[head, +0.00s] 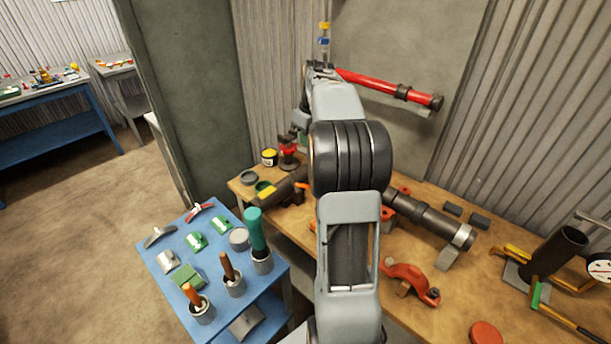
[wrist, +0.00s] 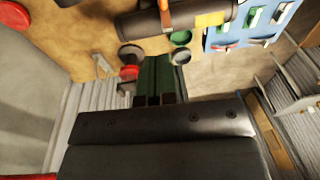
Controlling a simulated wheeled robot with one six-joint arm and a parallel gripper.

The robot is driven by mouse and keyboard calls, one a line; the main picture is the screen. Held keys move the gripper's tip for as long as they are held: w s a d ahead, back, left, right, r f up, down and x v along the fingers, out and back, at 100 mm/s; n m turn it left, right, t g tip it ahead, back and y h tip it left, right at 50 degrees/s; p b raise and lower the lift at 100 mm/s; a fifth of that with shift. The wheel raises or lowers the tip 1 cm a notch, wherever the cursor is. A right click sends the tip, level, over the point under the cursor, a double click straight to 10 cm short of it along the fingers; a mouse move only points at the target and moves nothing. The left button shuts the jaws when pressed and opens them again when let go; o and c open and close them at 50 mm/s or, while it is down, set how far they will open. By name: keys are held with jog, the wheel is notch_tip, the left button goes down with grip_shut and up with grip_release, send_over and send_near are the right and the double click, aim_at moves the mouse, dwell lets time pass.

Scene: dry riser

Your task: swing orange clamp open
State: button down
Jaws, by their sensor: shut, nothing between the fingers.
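In the head view, a narrow orange band (head: 301,185), which looks like the orange clamp, sits around the dark pipe (head: 284,190) on the bench, partly hidden by my arm. The wrist view shows the orange band (wrist: 165,14) around the pipe (wrist: 185,17) near the top edge; whether it is latched cannot be told. My gripper (wrist: 154,62) is shut and empty, its fingers together, below the pipe in that picture and apart from it. In the head view my arm hides the gripper's fingers.
A red-orange curved part (head: 410,276) and another dark pipe (head: 430,220) lie on the wooden bench (head: 385,305). A blue cart (head: 160,262) carries tools at left. A red pipe (head: 375,84) is on the wall.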

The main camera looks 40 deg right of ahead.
jog(key=f, duration=0.4)
jog(key=f+p, duration=0.1)
jog(key=f, duration=0.2)
jog(key=a+f, duration=0.1)
jog(key=f, duration=0.3)
jog(key=shift+s+f, duration=0.1)
jog(key=shift+f, duration=0.2)
jog(key=shift+s+a+f, duration=0.15)
jog(key=shift+s+f, duration=0.1)
jog(key=shift+f, duration=0.4)
jog(key=shift+f, duration=0.1)
jog(key=shift+s+f+b, duration=0.45)
jog(key=shift+f+b, duration=0.25)
jog(key=shift+b, duration=0.05)
jog(key=shift+s, duration=0.4)
jog(key=shift+w+r, duration=0.1)
jog(key=shift+w, duration=0.05)
jog(key=shift+r, duration=0.1)
